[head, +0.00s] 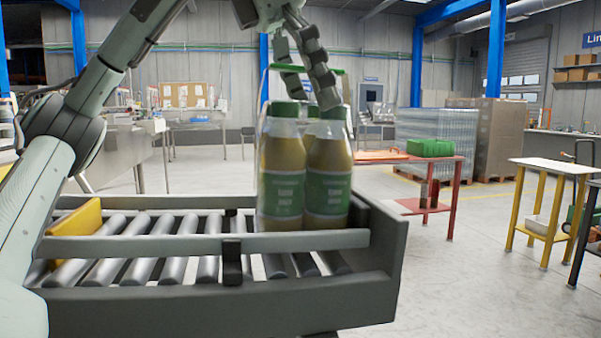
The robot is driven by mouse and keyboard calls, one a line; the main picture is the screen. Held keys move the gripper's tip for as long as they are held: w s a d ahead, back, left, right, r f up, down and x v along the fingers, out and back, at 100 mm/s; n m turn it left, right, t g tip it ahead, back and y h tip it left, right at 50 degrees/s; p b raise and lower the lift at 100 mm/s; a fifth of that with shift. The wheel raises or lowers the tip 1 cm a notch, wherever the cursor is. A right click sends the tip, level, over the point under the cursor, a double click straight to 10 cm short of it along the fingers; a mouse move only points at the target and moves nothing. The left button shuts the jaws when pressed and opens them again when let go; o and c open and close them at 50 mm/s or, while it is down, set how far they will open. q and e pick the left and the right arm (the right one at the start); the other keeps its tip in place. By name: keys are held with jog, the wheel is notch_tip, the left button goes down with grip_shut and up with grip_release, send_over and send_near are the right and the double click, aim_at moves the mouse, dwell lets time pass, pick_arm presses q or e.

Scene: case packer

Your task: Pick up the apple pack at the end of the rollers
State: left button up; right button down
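The apple pack (328,187) stands upright at the right end of the rollers (208,266). It is a group of bottles with green caps, yellow-brown juice and green labels; the rear bottles are mostly hidden. A thin green carrying handle (338,72) arches above the caps. My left gripper (312,97) hangs over the pack from above, its two fingers apart at the height of the handle and the caps. The handle passes by the fingers; whether they touch it cannot be told. My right gripper is not in view.
A dark end wall (380,262) and a grey side rail (150,247) border the rollers. A yellow block (77,232) lies at their left end. Beyond stand a red table (448,190) with a green item (432,148) and a yellow-framed table (555,167). Open floor lies between.

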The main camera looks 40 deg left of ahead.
pick_arm(q)
jog(key=c, duration=1.2)
jog(key=shift+r, duration=0.1)
jog(key=shift+c, duration=0.2)
jog(key=shift+r, duration=0.1)
